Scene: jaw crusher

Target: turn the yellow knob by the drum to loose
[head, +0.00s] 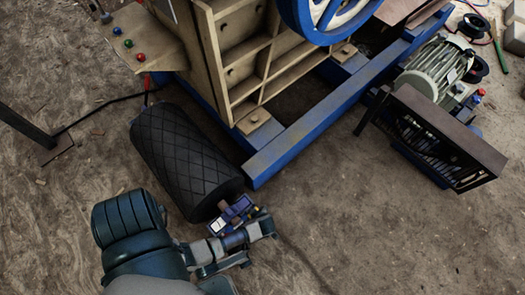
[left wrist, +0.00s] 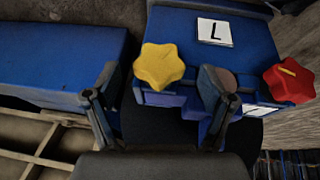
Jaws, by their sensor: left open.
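A red lobed knob (left wrist: 289,81) sits farther right. My left gripper (left wrist: 160,88) is open, its fingers either side of the yellow knob's lower part in the picture; I cannot tell whether they touch it. In the head view my left gripper (head: 252,238) is at the blue housing (head: 236,213) by the black drum's (head: 185,160) lower end. My right gripper is not in view.
The crusher frame (head: 235,55) with blue beams (head: 330,105) stands behind the drum. A panel with coloured buttons (head: 130,45) is at upper left. A motor (head: 440,75) with a dark guard (head: 440,135) is at right. Bare ground lies at lower right.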

